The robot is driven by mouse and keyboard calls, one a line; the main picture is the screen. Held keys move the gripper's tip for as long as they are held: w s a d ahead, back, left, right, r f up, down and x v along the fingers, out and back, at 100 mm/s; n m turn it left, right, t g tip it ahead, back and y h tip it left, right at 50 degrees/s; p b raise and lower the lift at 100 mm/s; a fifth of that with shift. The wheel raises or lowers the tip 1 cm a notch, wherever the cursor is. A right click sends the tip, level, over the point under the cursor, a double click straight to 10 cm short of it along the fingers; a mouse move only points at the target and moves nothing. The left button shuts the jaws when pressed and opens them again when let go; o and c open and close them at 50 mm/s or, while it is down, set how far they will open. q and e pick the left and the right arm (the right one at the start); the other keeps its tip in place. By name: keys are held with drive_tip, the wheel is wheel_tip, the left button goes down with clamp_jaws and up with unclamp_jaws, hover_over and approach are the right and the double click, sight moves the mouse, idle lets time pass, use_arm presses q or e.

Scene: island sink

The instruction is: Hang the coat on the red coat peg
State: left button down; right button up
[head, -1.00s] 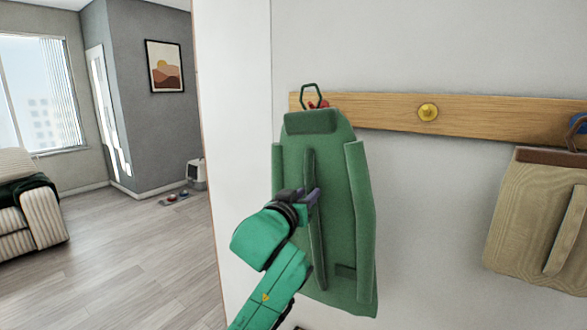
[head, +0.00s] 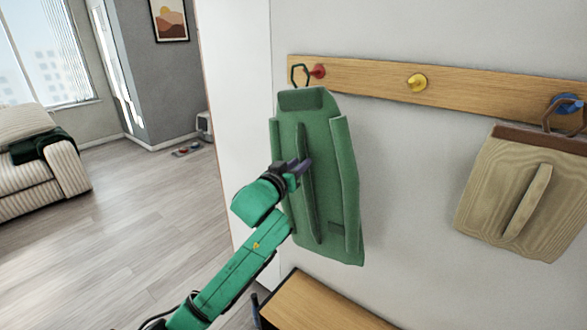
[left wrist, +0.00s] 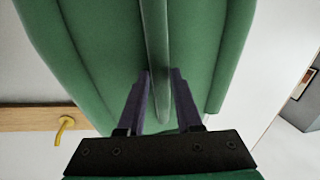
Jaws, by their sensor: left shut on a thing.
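The green coat (head: 345,170) hangs upright in front of the wall, held by my left gripper (head: 302,168). The gripper is shut on the raised strip down the coat's front. In the left wrist view, its two fingers (left wrist: 160,95) stand on either side of the strip, with green coat (left wrist: 90,60) behind. The coat's dark loop (head: 292,76) is just left of the red peg (head: 319,71), at about its height. I cannot tell whether the loop touches the peg; it does not look to be around it. My right gripper is not in view.
The wooden rail (head: 365,78) also bears a yellow peg (head: 417,82), free, and a blue peg (head: 566,103) with a tan coat (head: 500,175) at it. A wooden bench top (head: 320,305) is below. Open floor (head: 140,220) lies left.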

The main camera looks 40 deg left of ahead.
use_arm(q)
drive_tip(key=d+b+x, duration=0.1)
drive_tip(key=x, duration=0.5)
drive_tip(key=shift+f, duration=0.4)
drive_tip(key=shift+w, duration=0.1)
idle(0.4)
